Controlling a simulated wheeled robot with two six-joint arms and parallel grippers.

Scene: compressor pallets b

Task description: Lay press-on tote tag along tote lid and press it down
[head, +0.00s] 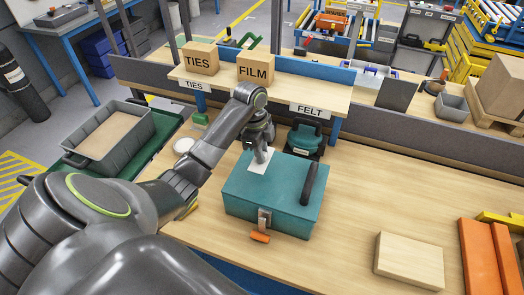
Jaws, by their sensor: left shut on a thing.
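The teal tote (250,203) stands on the wooden bench with its lid shut. A dark handle (309,184) lies along the right part of the lid, and a metal latch (264,218) is on its front. My left gripper (262,153) points down over the back left part of the lid and is shut on the white tag (258,168). The tag hangs at or just above the lid; I cannot tell if it touches. The fingertips are partly hidden. My right gripper is not in view.
A pale wooden block (408,262) and orange pieces (477,257) lie at the right. A teal-and-black device (305,139) stands behind the tote. An orange piece (260,237) lies by the latch. A shelf with cardboard boxes (255,70) rises behind.

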